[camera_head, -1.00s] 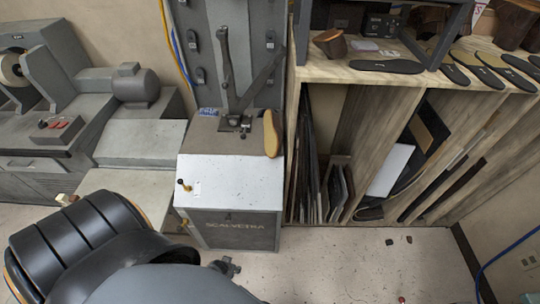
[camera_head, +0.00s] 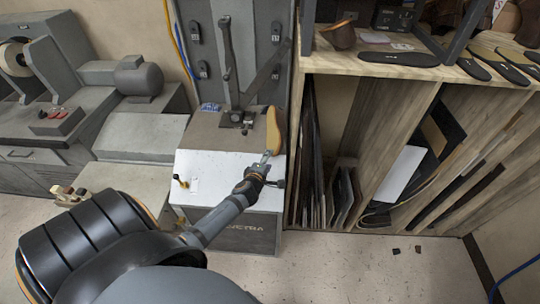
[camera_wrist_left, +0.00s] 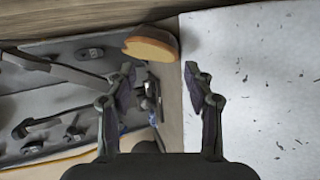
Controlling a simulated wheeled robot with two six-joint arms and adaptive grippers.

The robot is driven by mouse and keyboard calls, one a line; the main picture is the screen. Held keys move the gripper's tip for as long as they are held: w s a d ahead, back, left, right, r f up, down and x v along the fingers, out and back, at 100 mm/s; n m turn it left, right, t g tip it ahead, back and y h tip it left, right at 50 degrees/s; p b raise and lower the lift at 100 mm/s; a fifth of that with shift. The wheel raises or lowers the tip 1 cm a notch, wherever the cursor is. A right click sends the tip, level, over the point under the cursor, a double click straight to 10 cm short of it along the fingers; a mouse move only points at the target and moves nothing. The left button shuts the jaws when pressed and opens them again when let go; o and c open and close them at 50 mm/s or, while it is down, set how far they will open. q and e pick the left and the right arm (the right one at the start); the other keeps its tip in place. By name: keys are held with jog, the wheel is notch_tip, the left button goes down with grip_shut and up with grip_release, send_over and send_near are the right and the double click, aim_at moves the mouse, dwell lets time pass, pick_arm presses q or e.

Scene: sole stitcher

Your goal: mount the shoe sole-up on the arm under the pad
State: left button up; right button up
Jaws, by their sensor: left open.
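The shoe (camera_head: 274,131), with a tan sole face showing, stands at the right edge of the grey stitching machine's top, beside a small dark fixture (camera_head: 237,118) at the foot of two long grey bars (camera_head: 228,60). I cannot tell which part is the pad. My left gripper (camera_head: 267,160) is open and empty above the white front panel, just below the shoe in the picture. In the left wrist view the fingers (camera_wrist_left: 161,78) are spread, with the shoe (camera_wrist_left: 150,46) ahead of them and apart. My right gripper is not in view.
A wooden rack (camera_head: 365,140) of sheets and soles stands close on the right. A grey machine with a motor (camera_head: 138,78) is at the left.

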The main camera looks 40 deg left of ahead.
aim_at(275, 151)
pick_arm(q)
jog(key=x, duration=0.4)
jog(key=shift+w+f, duration=0.1)
jog(key=shift+w, duration=0.05)
jog(key=b+x, duration=0.3)
jog(key=x, duration=0.1)
jog(key=shift+a+f, duration=0.15)
jog(key=shift+f, duration=0.05)
jog(key=shift+w+a+f, duration=0.15)
jog(key=shift+w, duration=0.4)
grip_shut()
jog(key=shift+r, duration=0.2)
